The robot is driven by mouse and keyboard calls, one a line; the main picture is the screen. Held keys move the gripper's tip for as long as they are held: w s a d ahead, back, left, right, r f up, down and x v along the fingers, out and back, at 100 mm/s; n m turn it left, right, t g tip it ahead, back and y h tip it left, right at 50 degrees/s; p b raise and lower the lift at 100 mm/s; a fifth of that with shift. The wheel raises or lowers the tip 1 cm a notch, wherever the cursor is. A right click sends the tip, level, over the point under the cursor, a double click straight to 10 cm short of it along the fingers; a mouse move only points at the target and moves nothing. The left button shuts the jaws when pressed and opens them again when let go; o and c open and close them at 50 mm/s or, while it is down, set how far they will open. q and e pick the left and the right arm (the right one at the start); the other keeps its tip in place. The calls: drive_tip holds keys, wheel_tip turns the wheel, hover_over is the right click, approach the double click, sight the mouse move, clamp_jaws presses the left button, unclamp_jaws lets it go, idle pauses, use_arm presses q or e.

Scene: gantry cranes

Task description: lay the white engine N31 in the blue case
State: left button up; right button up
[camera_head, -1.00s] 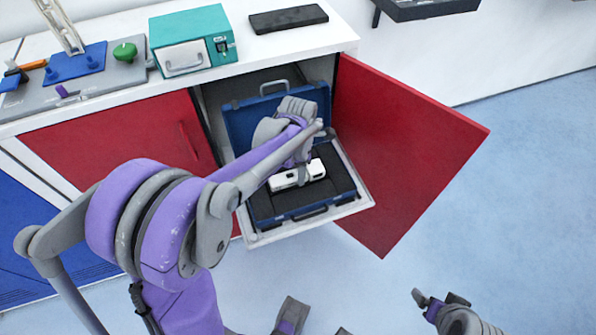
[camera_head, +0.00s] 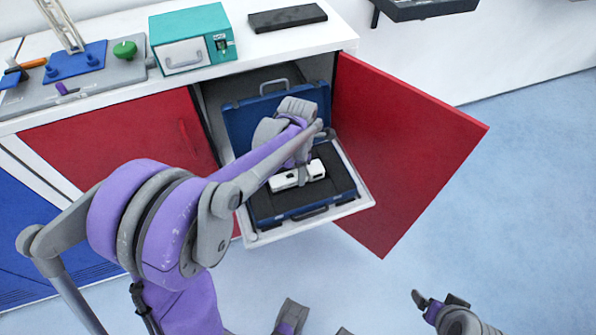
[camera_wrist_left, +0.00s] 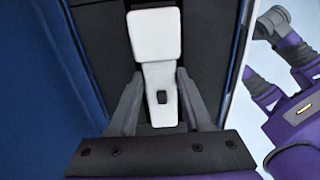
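The white engine N31 (camera_head: 284,181) lies on the dark lining of the open blue case (camera_head: 348,199). In the left wrist view the engine (camera_wrist_left: 153,35) is a white block with a narrower waist and a small dark square. My left gripper (camera_head: 304,178) is down at the engine. In the wrist view its two fingers (camera_wrist_left: 160,77) stand on either side of the waist, with narrow dark gaps showing, so it looks open. The engine's underside is hidden. My right gripper (camera_head: 438,298) is low at the right, away from the case, with fingers apart and empty.
The case sits on a white pull-out shelf (camera_head: 262,238) before an open cabinet. A red door (camera_head: 400,150) stands open to its right. The counter above holds a teal box (camera_head: 190,38) and a black slab (camera_head: 288,18). Blue floor is clear at the right.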

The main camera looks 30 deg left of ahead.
use_arm(q)
drive_tip(key=shift+s+f, duration=0.1)
drive_tip(key=shift+f, duration=0.1)
drive_tip(key=r, duration=0.1)
drive_tip(key=r+p, duration=0.1)
drive_tip(key=r, duration=0.2)
drive_tip(key=shift+w+a, duration=0.3)
drive_tip(key=shift+w, duration=0.05)
wheel_tip(320, 180, up, 8)
drive_tip(key=p, duration=0.1)
drive_tip(key=s+d+f+m+t, duration=0.2)
drive_tip(key=s+m, duration=0.6)
drive_tip(key=m, duration=0.6)
drive_tip(key=s+d+f+m+t, duration=0.3)
drive_tip(key=s+d+m, duration=0.2)
drive_tip(key=s+m, duration=0.4)
drive_tip(key=m, duration=0.5)
drive_tip(key=shift+f, duration=0.3)
use_arm(e)
drive_tip(key=shift+w+a+r, duration=0.1)
drive_tip(key=shift+w+r, duration=0.15)
drive_tip(key=shift+r, duration=0.35)
drive_tip(key=shift+w+a+r, duration=0.1)
drive_tip(key=shift+w+r, duration=0.1)
drive_tip(key=shift+r, duration=0.35)
